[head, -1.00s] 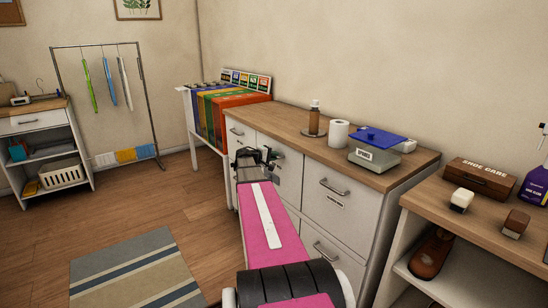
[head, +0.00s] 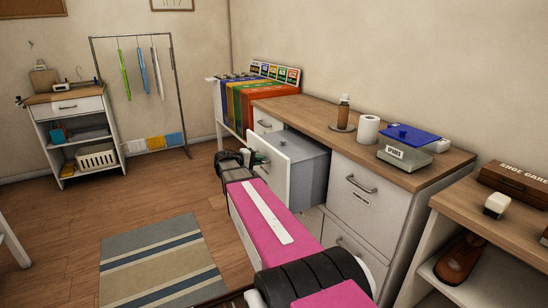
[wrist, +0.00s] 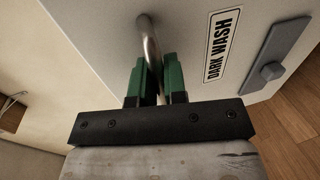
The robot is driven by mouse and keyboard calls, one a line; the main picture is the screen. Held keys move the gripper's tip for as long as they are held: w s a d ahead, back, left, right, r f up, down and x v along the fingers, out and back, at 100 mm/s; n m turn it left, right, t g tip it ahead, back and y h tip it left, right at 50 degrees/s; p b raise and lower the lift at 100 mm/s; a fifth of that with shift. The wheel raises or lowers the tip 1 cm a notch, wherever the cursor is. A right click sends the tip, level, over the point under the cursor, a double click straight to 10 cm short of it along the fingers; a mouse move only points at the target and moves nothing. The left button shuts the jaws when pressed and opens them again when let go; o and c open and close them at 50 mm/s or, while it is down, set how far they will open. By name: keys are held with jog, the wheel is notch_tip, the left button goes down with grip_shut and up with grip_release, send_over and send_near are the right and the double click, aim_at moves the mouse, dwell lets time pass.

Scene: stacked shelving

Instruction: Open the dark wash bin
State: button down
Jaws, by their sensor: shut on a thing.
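The dark wash bin (head: 300,168) is a grey bin behind a white front panel, and it stands pulled out from the cabinet in the head view. In the wrist view its front (wrist: 100,30) fills much of the picture, with a "DARK WASH" label (wrist: 217,47) and a curved metal handle (wrist: 148,38). My gripper (wrist: 156,78) has green fingers, one on each side of the handle, and is shut on it. In the head view my gripper (head: 257,158) is at the left side of the bin front, and my pink arm hides the lower part.
The white cabinet (head: 365,205) carries a wooden top (head: 340,132) with a bottle, a paper roll and a blue-lidded box (head: 412,138). A shoe care shelf stands at the right. A striped rug (head: 160,260) lies on open floor at the left.

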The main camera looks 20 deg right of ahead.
jog(key=f+v, duration=0.1)
jog(key=v, duration=0.6)
jog(key=shift+a+f, duration=0.25)
jog(key=c, duration=1.2)
grip_release()
jog(key=w+v, duration=0.1)
jog(key=v, duration=0.9)
jog(key=shift+s+a, duration=0.35)
jog(key=shift+s, duration=0.1)
jog(key=shift+r, duration=0.1)
